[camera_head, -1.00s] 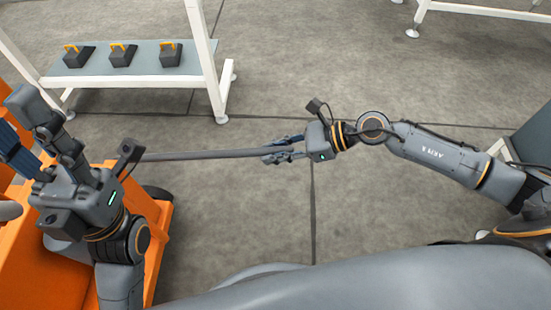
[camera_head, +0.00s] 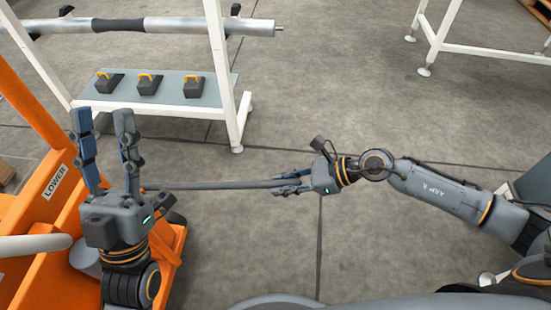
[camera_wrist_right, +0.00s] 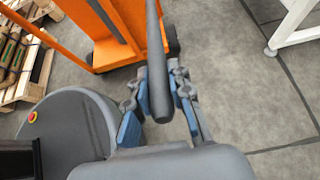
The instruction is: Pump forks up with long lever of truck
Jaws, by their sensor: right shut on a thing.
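The orange truck (camera_head: 45,200) stands at the left in the head view, with a "LOWER" label on it. Its long grey lever (camera_head: 225,185) sticks out to the right, roughly level. My right gripper (camera_head: 282,185) is shut on the lever's free end. In the right wrist view the lever (camera_wrist_right: 155,50) runs between the fingers of my right gripper (camera_wrist_right: 163,95). My left gripper (camera_head: 104,135) is open and empty, fingers pointing up, in front of the truck. It hides the place where the lever meets the truck.
A white-framed rack (camera_head: 230,95) stands behind the lever, with a metal shaft (camera_head: 210,27) on top and black blocks with orange handles on its shelf. Another white frame (camera_head: 437,40) is at the upper right. Wooden pallets (camera_wrist_right: 35,60) show in the right wrist view. The floor between is clear.

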